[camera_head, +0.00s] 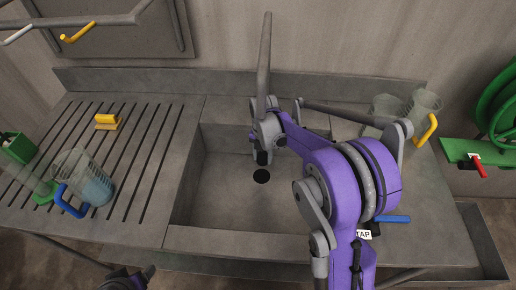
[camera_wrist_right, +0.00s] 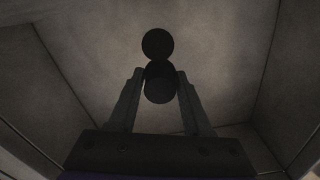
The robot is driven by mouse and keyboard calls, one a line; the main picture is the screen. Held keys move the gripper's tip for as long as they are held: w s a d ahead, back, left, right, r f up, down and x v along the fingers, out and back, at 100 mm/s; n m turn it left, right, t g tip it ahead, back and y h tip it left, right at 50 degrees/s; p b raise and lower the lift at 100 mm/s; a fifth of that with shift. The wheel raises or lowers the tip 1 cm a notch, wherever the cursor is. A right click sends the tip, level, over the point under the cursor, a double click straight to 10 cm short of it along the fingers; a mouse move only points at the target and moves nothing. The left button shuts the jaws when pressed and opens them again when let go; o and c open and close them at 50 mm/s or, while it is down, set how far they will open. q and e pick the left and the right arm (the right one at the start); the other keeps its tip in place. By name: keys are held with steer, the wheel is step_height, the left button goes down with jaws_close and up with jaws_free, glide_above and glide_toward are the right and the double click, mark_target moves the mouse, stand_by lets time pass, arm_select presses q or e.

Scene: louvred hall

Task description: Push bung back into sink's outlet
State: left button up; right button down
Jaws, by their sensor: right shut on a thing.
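The grey sink (camera_head: 222,200) has a round black outlet (camera_head: 261,176) in its floor; the outlet also shows in the right wrist view (camera_wrist_right: 158,44). My right gripper (camera_head: 263,146) reaches down into the basin and is shut on the dark bung (camera_head: 262,158). In the right wrist view the bung (camera_wrist_right: 159,88) sits between the two fingertips (camera_wrist_right: 159,74), and its edge overlaps the outlet's in the picture. The bung appears above the floor, just short of the outlet; the exact height is unclear. My left gripper (camera_head: 132,278) is partly visible at the bottom edge, its jaws unclear.
A slotted drainer at left carries a yellow-handled block (camera_head: 106,121) and a blue-handled jug (camera_head: 92,184). Clear vessels, one with a yellow handle (camera_head: 427,130), stand at right. A grey spout (camera_head: 265,60) rises behind the gripper. A blue lever (camera_head: 392,219) is on the front.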

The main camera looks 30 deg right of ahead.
steer(key=shift+w+d+r, duration=0.2)
steer(key=shift+w+r, duration=0.1)
steer(key=shift+r, duration=0.25)
steer(key=shift+s+f+b, duration=0.1)
steer(key=shift+f+b, duration=0.2)
steer(key=shift+f, duration=0.35)
steer(key=b, duration=0.3)
glide_above(262, 176)
step_height(262, 176, down, 6)
steer(key=shift+s+a+r, duration=0.1)
steer(key=shift+f+b, duration=1.1)
steer(key=shift+f, duration=0.15)
steer(key=shift+r, duration=0.15)
steer(key=shift+f+b, duration=0.95)
steer(key=shift+f, duration=0.4)
steer(key=shift+c, duration=1.3)
jaws_free()
